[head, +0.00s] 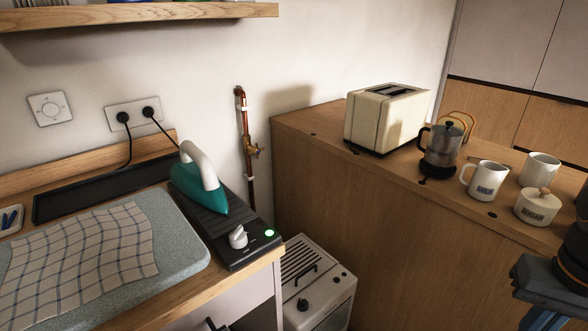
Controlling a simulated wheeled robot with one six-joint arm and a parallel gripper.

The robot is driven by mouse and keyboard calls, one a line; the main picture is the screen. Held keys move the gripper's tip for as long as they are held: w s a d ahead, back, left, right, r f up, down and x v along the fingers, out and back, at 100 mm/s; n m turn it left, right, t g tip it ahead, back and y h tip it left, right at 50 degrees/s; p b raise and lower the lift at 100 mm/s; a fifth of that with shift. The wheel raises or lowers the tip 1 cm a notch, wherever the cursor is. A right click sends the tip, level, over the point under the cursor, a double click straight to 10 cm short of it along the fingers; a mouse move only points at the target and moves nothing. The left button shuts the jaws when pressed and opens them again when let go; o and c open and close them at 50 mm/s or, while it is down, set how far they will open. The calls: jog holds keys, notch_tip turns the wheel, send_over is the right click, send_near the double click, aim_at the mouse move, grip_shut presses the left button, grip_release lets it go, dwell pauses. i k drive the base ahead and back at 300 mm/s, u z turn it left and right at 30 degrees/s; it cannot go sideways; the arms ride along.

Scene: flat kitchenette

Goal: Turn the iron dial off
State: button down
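The iron (199,182), teal with a white handle, rests on a black base (236,240) at the counter's right end. The white dial (238,237) is on the front part of this base, and its exact setting is too small to read. A green light (269,233) glows to the right of the dial. My gripper cannot be made out in this view; only parts of my arm show at the lower right edge, well away from the dial. A small dark shape at the bottom edge below the counter is too cut off to identify.
A checked cloth (82,262) lies on a grey board (183,250) left of the base. A white appliance (322,295) stands low in the gap between counter and wooden cabinet (340,200). A toaster (386,118), coffee pot (441,150) and mugs stand on the cabinet.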

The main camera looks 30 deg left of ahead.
aim_at(238, 238)
jog(key=u, duration=1.95)
